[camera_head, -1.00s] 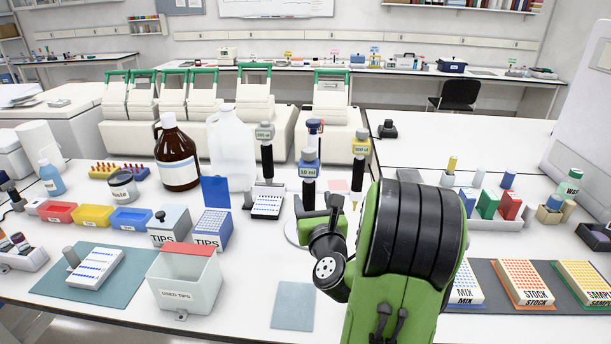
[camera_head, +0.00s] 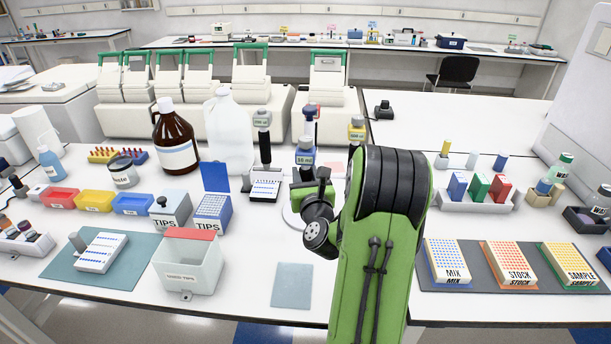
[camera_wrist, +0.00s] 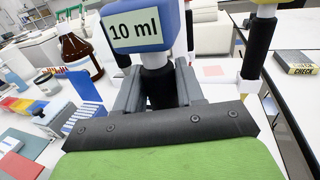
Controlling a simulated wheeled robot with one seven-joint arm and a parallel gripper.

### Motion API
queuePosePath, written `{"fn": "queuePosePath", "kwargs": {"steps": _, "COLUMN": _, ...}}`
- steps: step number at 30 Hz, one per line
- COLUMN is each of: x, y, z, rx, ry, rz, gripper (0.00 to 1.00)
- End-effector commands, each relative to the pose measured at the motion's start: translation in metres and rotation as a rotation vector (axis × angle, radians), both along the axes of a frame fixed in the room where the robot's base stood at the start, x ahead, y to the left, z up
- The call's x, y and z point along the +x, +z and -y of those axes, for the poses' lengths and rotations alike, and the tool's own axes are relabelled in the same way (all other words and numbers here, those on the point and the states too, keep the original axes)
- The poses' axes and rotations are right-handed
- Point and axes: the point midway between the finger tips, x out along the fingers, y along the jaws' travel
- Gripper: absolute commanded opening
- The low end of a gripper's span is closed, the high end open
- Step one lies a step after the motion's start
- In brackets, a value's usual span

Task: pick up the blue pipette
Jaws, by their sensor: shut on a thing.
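The blue pipette (camera_head: 305,156) has a blue head with a "10 ml" label and a black handle. It stands upright at the round white stand in the middle of the table. In the wrist view the blue pipette (camera_wrist: 143,28) is close and upright between my fingers. My gripper (camera_head: 308,185) is shut on its black handle, just below the labelled head; the wrist view shows my gripper (camera_wrist: 160,90) on both sides of the handle. My green arm hides part of the stand and the pipette's lower end.
A grey-headed pipette (camera_head: 263,135) stands left of it and a yellow-headed one (camera_head: 356,130) to the right. Tip boxes (camera_head: 213,210), a used-tips bin (camera_head: 188,265) and a brown bottle (camera_head: 175,140) are to the left. Table by the blue-grey mat (camera_head: 292,285) is clear.

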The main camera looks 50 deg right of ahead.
Motion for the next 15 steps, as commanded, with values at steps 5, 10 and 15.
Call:
{"fn": "queuePosePath", "kwargs": {"steps": 5, "x": 0.0, "y": 0.001, "z": 0.0, "rx": -0.001, "ry": 0.0, "rz": 0.001, "gripper": 0.28}}
{"fn": "queuePosePath", "kwargs": {"steps": 10, "x": 0.0, "y": 0.012, "z": 0.0, "rx": -0.002, "ry": 0.0, "rz": 0.001, "gripper": 0.28}}
{"fn": "queuePosePath", "kwargs": {"steps": 15, "x": 0.0, "y": 0.038, "z": 0.0, "rx": -0.001, "ry": 0.001, "rz": 0.002, "gripper": 0.28}}
